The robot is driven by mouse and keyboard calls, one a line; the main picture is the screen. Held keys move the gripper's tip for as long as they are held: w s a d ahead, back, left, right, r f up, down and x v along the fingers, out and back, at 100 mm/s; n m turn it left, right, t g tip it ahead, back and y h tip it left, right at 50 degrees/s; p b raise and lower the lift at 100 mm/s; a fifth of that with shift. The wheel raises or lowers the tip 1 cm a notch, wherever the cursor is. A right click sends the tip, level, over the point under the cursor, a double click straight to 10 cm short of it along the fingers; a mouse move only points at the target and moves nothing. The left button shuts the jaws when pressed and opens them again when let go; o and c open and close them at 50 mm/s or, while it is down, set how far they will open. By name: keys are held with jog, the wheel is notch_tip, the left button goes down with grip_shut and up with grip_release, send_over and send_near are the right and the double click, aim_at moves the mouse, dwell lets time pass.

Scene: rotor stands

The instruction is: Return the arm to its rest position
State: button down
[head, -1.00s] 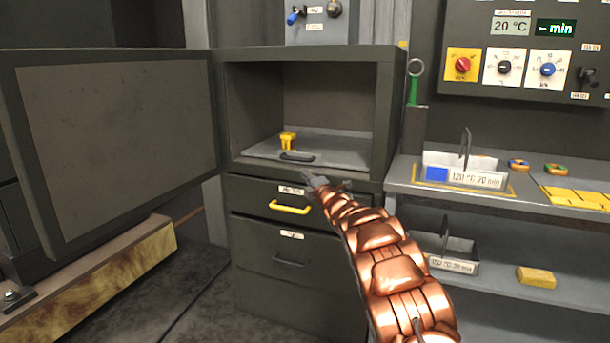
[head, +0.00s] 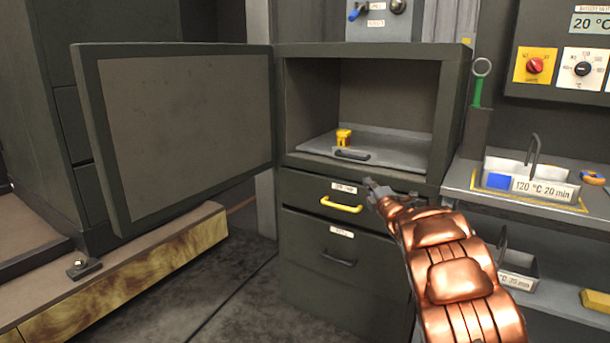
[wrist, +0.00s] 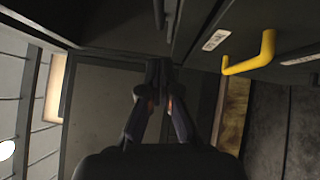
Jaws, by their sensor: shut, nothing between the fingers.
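My copper-coloured arm (head: 455,265) reaches in from the lower right of the head view. My gripper (head: 370,187) is at its tip, in front of the cabinet's upper drawer, just right of the yellow handle (head: 341,205). In the wrist view my gripper (wrist: 159,75) is shut and empty, its dark fingers together. The yellow handle also shows there at the upper right (wrist: 250,55), apart from the fingers.
The cabinet door (head: 185,135) stands wide open to the left. A yellow part (head: 343,137) sits on the grey tray (head: 400,156) inside. A shelf at right holds a labelled tray (head: 545,190). Floor (head: 215,290) is clear at front left.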

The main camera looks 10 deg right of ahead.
jog(key=s+a+r+m+g+h+p, duration=0.1)
jog(key=s+r+m+g+h+p, duration=0.25)
jog(key=s+r+m+p, duration=0.35)
jog(key=s+r+m+g+h+p, duration=0.35)
jog(key=s+m+g+p, duration=0.2)
jog(key=s, duration=0.35)
jog(key=s+a+r+m+g+y+p, duration=0.2)
jog(key=s+a+g+p, duration=0.2)
jog(key=s+a, duration=0.4)
jog(key=s+a+r+m+g+y+p, duration=0.2)
jog(key=s+a+p, duration=0.5)
jog(key=s, duration=1.6)
jog(key=s+a+r+m+g+y+p, duration=0.2)
jog(key=s+a+g+p, duration=0.3)
jog(key=s+a, duration=0.4)
jog(key=s+m+g, duration=0.1)
jog(key=s, duration=0.6)
jog(key=shift+s+r+y, duration=0.15)
jog(key=shift+s+y, duration=0.05)
jog(key=shift+y, duration=0.1)
